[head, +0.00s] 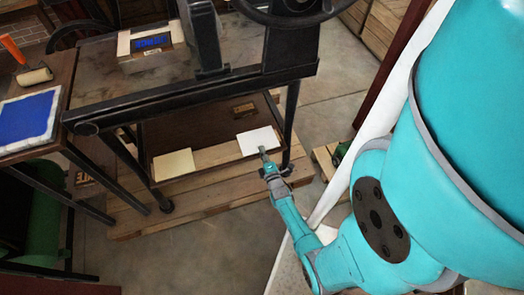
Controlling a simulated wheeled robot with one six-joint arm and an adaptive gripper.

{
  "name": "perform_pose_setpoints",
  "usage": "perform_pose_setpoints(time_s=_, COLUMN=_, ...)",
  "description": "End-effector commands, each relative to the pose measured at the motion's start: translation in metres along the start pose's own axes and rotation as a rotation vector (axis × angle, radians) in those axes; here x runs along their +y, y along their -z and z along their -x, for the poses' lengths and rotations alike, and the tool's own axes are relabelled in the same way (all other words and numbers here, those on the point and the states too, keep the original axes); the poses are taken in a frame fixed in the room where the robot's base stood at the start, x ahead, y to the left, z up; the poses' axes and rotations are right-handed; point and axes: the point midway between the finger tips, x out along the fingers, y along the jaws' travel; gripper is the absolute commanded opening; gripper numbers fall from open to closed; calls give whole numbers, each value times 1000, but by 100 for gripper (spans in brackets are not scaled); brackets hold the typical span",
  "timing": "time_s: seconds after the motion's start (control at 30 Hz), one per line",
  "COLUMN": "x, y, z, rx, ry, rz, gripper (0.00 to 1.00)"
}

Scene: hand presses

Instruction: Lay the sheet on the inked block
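A white sheet (259,141) is at the right end of the low shelf under the press. My gripper (263,151) is at the sheet's near edge and overlaps it in the head view. The fingers are too small to tell whether they are open or shut, or whether the sheet is held or just lies there. The inked block, with a blue face (151,41), sits in a pale frame on the press bed, at the upper left. No sheet covers its blue face.
A cream stack of sheets (173,165) lies left on the low shelf (205,133). The press's black rail (185,95) and uprights stand between shelf and bed. A blue ink slab (27,117) and roller (35,76) are on the left table. A wheel (300,8) hangs above.

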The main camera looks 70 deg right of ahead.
Motion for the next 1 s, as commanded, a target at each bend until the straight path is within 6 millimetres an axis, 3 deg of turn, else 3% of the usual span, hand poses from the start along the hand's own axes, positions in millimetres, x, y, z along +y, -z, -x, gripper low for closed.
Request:
perform_pose_setpoints(time_s=0.27, x=2, y=0, z=0, rx=0, ry=-1, rz=0, gripper=0)
perform_pose_setpoints(time_s=0.53, x=29, y=0, z=0, rx=0, ry=-1, rz=0, gripper=0)
perform_pose_setpoints(time_s=1.0, x=33, y=0, z=8, rx=0, ry=1, rz=0, gripper=0)
